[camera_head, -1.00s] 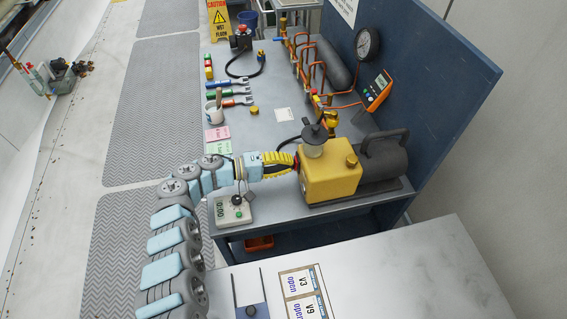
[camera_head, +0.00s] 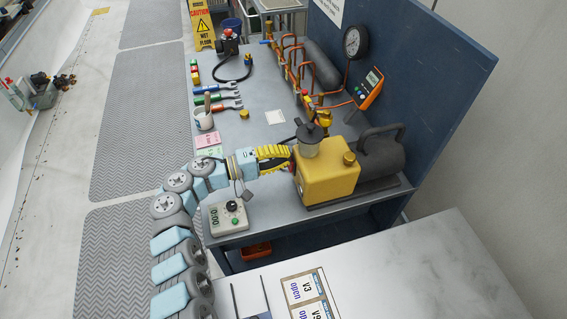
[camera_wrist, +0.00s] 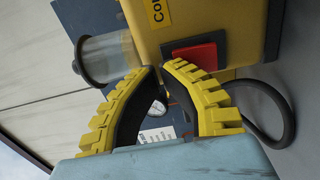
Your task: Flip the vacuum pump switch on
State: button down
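The vacuum pump (camera_head: 328,182) is a yellow box with a dark motor and handle, standing upright on the bench. In the wrist view its yellow body (camera_wrist: 222,22) fills the top. A red rocker switch (camera_wrist: 194,58) in a dark frame is on its face; I cannot tell its on or off position. My gripper (camera_head: 290,158) is at the pump's left side. In the wrist view my gripper (camera_wrist: 158,68) has its yellow and black fingertips nearly together, with nothing held, just below and left of the switch. The right fingertip overlaps the switch's lower edge; contact is unclear.
A clear reservoir (camera_wrist: 107,58) juts from the pump beside the left finger. A dark hose (camera_wrist: 280,110) loops at the right. A small meter (camera_head: 228,218) sits on the bench below my arm. A blue panel (camera_head: 420,70) stands behind the pump.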

jog(key=shift+r, duration=2.8)
